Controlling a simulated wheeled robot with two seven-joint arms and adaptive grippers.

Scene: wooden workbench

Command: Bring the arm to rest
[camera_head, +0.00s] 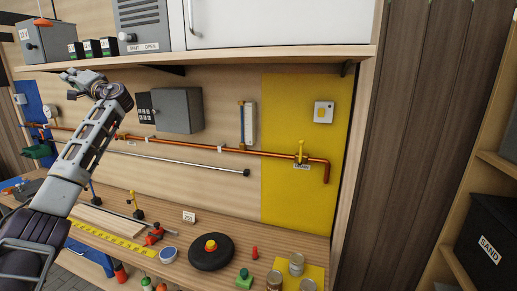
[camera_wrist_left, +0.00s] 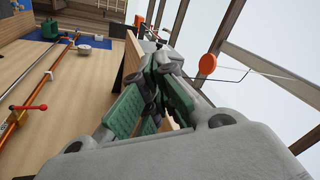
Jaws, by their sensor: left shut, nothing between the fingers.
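My left arm comes in from the left in the head view and reaches up in front of the wall panel. My left gripper (camera_head: 75,77) is at the arm's upper end, just below the shelf, and apart from the bench. In the left wrist view the left gripper (camera_wrist_left: 158,80) has its green-padded fingers together, with nothing between them. My right gripper is not in view.
The wooden shelf (camera_head: 225,57) runs close by the left gripper, with grey boxes on it. A copper pipe (camera_head: 240,151) crosses the wall panel. The workbench (camera_head: 205,222) holds a black disc (camera_head: 198,256), several cans and small tools. An orange disc (camera_wrist_left: 207,64) shows near the fingers.

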